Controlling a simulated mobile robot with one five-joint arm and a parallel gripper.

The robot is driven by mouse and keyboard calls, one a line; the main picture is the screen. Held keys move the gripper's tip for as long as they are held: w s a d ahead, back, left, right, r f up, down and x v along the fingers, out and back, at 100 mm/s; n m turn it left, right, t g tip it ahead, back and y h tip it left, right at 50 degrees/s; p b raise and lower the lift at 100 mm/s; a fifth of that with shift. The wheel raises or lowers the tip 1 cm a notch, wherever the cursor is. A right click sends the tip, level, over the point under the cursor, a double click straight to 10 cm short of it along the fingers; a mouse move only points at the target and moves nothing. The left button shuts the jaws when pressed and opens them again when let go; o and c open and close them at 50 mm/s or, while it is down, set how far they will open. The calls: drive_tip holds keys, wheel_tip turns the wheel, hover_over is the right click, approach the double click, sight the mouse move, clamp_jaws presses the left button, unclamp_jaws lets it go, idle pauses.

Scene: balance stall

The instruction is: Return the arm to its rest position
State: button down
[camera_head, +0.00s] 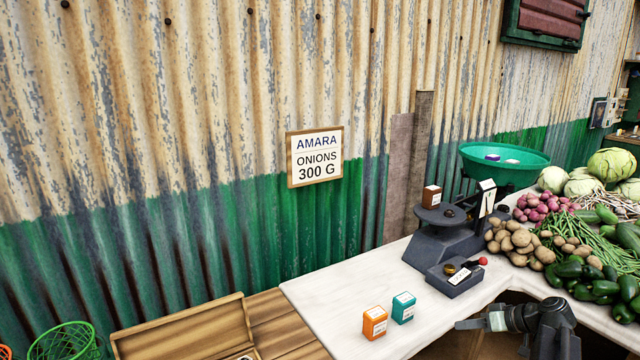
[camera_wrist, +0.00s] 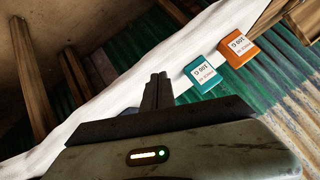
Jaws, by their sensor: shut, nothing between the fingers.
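My gripper (camera_head: 470,323) is at the front edge of the white counter (camera_head: 335,285), low at the lower right of the head view. In the wrist view my gripper (camera_wrist: 158,82) shows its fingers together with nothing between them. An orange box (camera_head: 375,322) and a teal box (camera_head: 403,308) stand side by side on the counter, left of my gripper and apart from it. The wrist view also shows the teal box (camera_wrist: 204,70) and the orange box (camera_wrist: 238,48) beyond the fingertips. Most of my arm is cut off by the frame.
A balance scale (camera_head: 445,236) with a green pan (camera_head: 503,165) stands on the counter, a brown box (camera_head: 431,196) on its flat plate. Vegetables crowd the right side, including green peppers (camera_head: 590,280). A wooden crate (camera_head: 190,330) lies at the lower left.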

drive_tip(key=s+a+f+m+g+h, duration=0.1)
drive_tip(key=s+a+f+g+h, duration=0.15)
drive_tip(key=a, duration=0.65)
drive_tip(key=s+a+f+g+h, duration=0.2)
drive_tip(key=s+a+f, duration=0.2)
drive_tip(key=a, duration=0.5)
drive_tip(key=s+a+f+m+g+h, duration=0.1)
drive_tip(key=s+a+f+g+h, duration=0.15)
drive_tip(key=a, duration=0.65)
wheel_tip(320, 180, up, 19)
drive_tip(key=p, duration=1.9)
drive_tip(key=shift+s+a+m, duration=0.2)
drive_tip(key=shift+s+m, duration=0.05)
drive_tip(key=shift+m, duration=0.05)
